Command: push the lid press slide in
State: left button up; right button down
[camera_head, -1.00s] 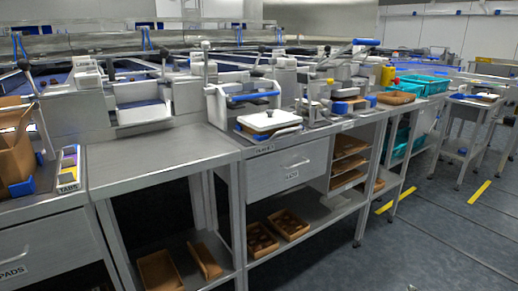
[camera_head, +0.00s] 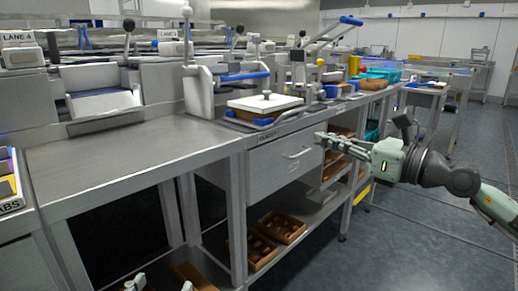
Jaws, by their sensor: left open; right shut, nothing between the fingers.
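The lid press (camera_head: 228,72) stands on the steel bench, a pale frame with a blue crossbar and an upright ball-topped lever at its left. A white lid plate with a round knob (camera_head: 266,102) lies on its slide (camera_head: 262,120), which sticks out toward the front edge of the bench. My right gripper (camera_head: 322,141) is shut and empty, right of the drawer front and lower than the slide, clear of the press. My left gripper (camera_head: 161,286) shows only its fingertips at the bottom edge, open and well below the bench top. Neither gripper touches the press.
The bare bench top (camera_head: 120,155) left of the press is free. A drawer (camera_head: 283,162) sits under the press. Brown trays (camera_head: 283,225) lie on the lower shelf. Another machine with a raised blue-tipped lever (camera_head: 335,27) stands right of the press. Open floor lies at right.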

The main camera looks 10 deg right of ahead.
aim_at(234, 116)
jog(key=p+x, duration=0.2)
jog(key=x, duration=1)
jog(key=shift+w+a, duration=0.15)
jog(key=shift+a, duration=0.1)
pick_arm(q)
jog(key=s+a+f+g+y, duration=0.2)
jog(key=a+f+g+y, duration=0.1)
jog(key=f, duration=0.5)
jog(key=shift+a+f+n+g, duration=0.25)
jog(key=shift+a+g, duration=0.55)
jog(key=shift+a, duration=0.6)
pick_arm(e)
jog(key=shift+w+a, duration=0.45)
jog(key=shift+w, duration=0.15)
pick_arm(q)
jog(key=shift+s+r, duration=0.1)
